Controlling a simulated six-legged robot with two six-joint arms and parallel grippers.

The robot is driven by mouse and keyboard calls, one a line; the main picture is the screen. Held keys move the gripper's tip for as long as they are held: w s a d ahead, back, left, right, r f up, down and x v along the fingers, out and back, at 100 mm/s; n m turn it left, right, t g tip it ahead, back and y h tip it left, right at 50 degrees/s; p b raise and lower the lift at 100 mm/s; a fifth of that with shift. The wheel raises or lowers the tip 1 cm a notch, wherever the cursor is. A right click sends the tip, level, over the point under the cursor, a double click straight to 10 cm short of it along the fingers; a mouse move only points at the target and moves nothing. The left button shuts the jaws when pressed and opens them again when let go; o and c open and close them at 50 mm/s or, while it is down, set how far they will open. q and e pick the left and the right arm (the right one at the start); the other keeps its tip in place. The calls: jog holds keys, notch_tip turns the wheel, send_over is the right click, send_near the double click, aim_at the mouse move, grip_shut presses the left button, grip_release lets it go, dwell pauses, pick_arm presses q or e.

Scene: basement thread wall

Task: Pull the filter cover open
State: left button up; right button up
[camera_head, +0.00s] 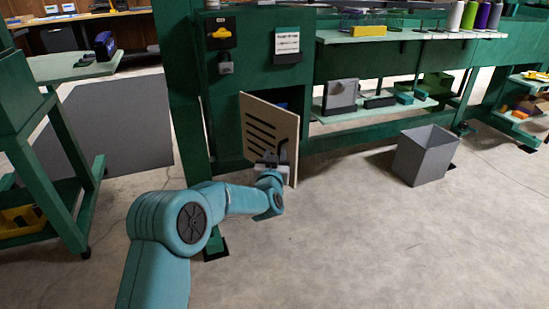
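The filter cover (270,125) is a beige panel with several dark slots. It stands partly swung out from the lower front of the green cabinet (235,90), and a dark blue opening shows behind its upper right edge. A dark handle (283,151) is at the cover's lower right. My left arm reaches in from below, and my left gripper (269,163) is at the cover's lower edge by the handle. The fingers are small and partly hidden, so I cannot tell whether they are closed on the handle. My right gripper is out of view.
A grey bin (424,155) stands on the floor to the right. A green shelf (370,115) with boxes is behind it. A green cart (65,170) stands at left, near a large grey panel (110,125). The concrete floor in front is clear.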

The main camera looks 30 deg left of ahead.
pick_arm(q)
jog(key=p+v, duration=0.3)
jog(key=v, duration=1.3)
